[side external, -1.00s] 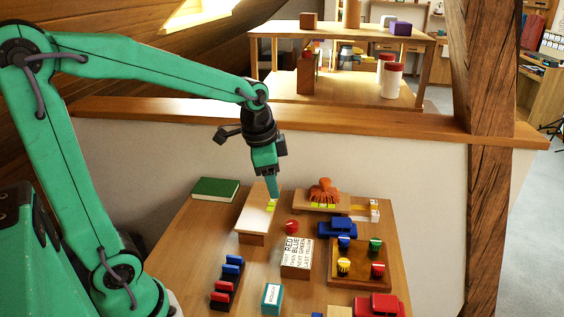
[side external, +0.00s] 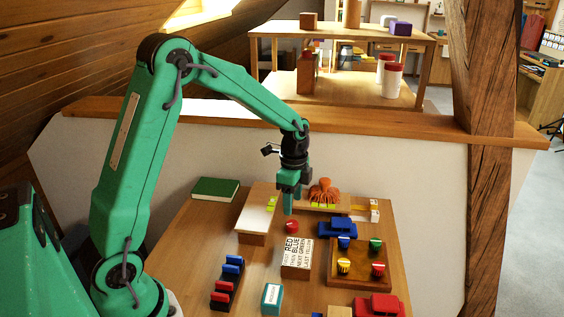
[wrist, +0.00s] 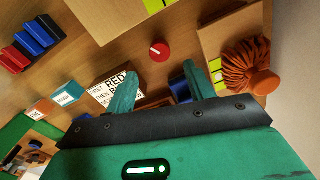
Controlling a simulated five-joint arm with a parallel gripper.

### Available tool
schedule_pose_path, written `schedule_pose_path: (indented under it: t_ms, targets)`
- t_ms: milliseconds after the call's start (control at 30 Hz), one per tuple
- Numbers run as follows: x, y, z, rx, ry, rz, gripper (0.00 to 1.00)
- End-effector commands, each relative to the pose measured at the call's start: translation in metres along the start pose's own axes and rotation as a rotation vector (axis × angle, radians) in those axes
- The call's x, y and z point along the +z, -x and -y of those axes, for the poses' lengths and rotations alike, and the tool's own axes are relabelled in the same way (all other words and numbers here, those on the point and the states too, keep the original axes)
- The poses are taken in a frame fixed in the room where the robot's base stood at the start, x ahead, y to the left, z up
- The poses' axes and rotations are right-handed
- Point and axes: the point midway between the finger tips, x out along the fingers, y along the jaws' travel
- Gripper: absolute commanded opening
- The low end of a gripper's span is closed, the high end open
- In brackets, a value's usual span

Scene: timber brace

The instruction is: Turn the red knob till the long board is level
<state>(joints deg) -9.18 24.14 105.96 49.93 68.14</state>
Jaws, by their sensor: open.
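The red knob (side external: 291,226) sits on the table between two wooden boards; it also shows in the wrist view (wrist: 159,50) with a small pale mark on its top. My gripper (side external: 288,211) hangs just above and behind the knob, pointing down. In the wrist view its two green fingers (wrist: 161,85) are apart with nothing between them. A left board (side external: 256,219) has a pale top. A right board (side external: 335,207) carries an orange tasselled object (side external: 323,191). Yellow-green marks show on both boards. I cannot tell whether either board is level.
A lettered block (side external: 297,252) stands just in front of the knob. A blue block (side external: 337,228) and a tray (side external: 360,283) with coloured knobs are to the right. Red and blue blocks (side external: 227,281) stand at front left. A green book (side external: 215,189) lies at back left.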

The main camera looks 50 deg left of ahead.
Motion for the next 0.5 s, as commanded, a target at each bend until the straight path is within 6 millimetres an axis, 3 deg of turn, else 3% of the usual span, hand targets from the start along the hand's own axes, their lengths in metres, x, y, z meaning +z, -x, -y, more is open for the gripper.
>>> schedule_pose_path:
  t_ms: [267, 500]
  targets:
    - [0.000, -0.006, 0.000, 0.002, 0.001, 0.001, 0.53]
    - [0.000, -0.030, -0.001, 0.003, 0.002, 0.001, 0.53]
